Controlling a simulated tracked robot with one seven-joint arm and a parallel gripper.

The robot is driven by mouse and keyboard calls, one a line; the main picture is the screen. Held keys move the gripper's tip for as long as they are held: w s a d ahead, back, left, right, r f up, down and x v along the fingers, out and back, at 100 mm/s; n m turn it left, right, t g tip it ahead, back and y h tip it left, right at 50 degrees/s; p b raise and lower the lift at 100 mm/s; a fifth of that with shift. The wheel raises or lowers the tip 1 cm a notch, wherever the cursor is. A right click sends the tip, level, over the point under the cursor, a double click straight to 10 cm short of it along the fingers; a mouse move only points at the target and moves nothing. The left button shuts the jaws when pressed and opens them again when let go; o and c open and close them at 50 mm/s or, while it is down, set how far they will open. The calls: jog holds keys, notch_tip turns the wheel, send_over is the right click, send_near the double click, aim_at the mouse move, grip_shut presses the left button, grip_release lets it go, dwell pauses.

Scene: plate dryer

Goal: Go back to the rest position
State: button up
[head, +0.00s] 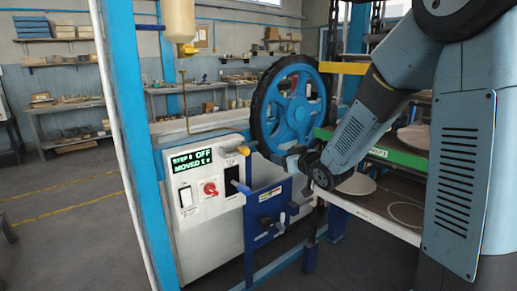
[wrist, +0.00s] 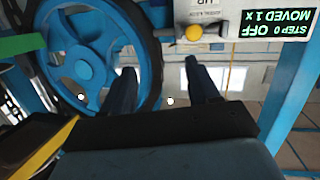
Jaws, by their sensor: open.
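My gripper (wrist: 163,84) is open in the wrist view, its two dark fingers spread apart with nothing between them. In the head view my arm reaches down from the upper right toward the blue wheel (head: 297,110); the fingers are hard to make out there. The wheel has a black rim, and it also shows close behind the left finger in the wrist view (wrist: 82,48). The white control box (head: 222,215) stands left of the wheel.
A yellow knob (head: 243,150) and a blue lever (head: 240,188) stick out of the box. A green-edged shelf (head: 375,152) with pale plates (head: 414,136) is close beside my arm, with another plate (head: 357,184) lower down. A blue post (head: 137,150) stands left. Floor farther left is open.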

jog(key=s+d+r+m+g+h, duration=0.2)
jog(key=s+d+r+h, duration=0.15)
jog(key=s+d, duration=0.3)
jog(key=s+d+r+m+g+h, duration=0.1)
jog(key=s+d+r+m+h, duration=0.15)
jog(key=s+d+h, duration=0.35)
jog(key=s+d+m+g+y, duration=0.1)
jog(key=s+g, duration=0.4)
jog(key=s, duration=1.6)
jog(key=shift+s+d+r+m+y, duration=0.25)
jog(key=shift+s+d+m+y, duration=0.05)
jog(key=shift+m+y, duration=0.25)
